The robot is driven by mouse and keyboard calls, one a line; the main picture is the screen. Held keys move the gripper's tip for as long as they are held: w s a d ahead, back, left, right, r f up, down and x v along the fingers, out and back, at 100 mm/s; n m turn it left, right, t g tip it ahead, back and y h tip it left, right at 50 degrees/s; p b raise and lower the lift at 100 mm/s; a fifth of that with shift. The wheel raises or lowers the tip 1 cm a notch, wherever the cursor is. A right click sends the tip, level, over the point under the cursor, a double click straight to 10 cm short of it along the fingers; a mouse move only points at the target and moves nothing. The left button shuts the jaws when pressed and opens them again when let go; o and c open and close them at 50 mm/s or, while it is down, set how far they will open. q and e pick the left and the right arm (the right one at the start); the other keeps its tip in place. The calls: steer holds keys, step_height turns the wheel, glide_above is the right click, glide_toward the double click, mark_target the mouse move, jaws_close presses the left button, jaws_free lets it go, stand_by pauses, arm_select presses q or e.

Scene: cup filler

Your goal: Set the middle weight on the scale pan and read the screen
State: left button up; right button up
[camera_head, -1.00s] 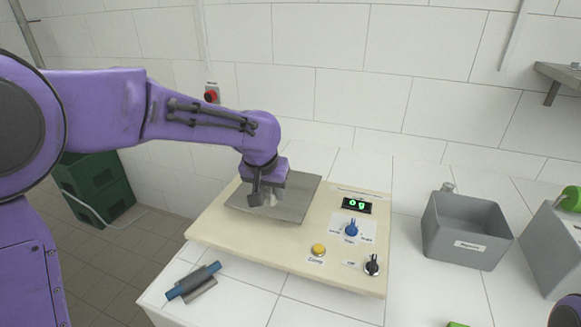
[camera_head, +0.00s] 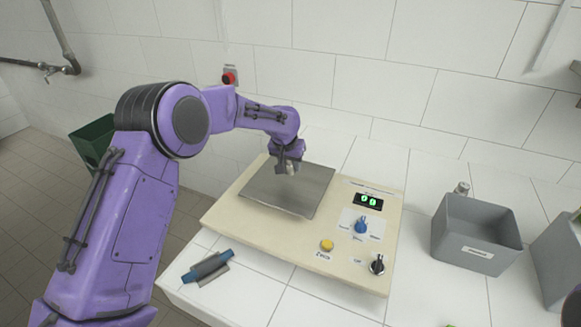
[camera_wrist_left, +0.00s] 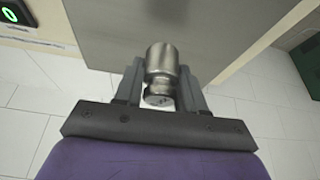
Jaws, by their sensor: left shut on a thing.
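My left gripper (camera_head: 288,168) is shut on a shiny metal weight (camera_wrist_left: 162,72), a short cylinder with a narrower neck and knob. They are near the back edge of the square grey scale pan (camera_head: 272,193). In the left wrist view the pan (camera_wrist_left: 190,25) lies beyond the weight; I cannot tell if the weight touches it. The screen (camera_head: 369,200) shows green digits that look like 00. Another small metal weight (camera_head: 462,188) shows partly behind the grey box. Which size the held weight is, I cannot tell. My right gripper is out of view.
The cream scale housing carries a blue knob (camera_head: 361,225), a yellow button (camera_head: 327,245) and a black knob (camera_head: 377,264). A grey box (camera_head: 476,235) stands to the right. A blue-ended roller (camera_head: 207,266) lies at the front left. A red button (camera_head: 229,77) is on the wall.

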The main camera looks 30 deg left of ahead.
mark_target(290, 170)
arm_select(q)
step_height(290, 170, down, 3)
steer(key=shift+a+f+p, duration=0.15)
steer(key=shift+p, duration=0.3)
steer(key=shift+w+f, duration=0.2)
steer(key=shift+w, duration=0.05)
steer(key=shift+s, duration=0.15)
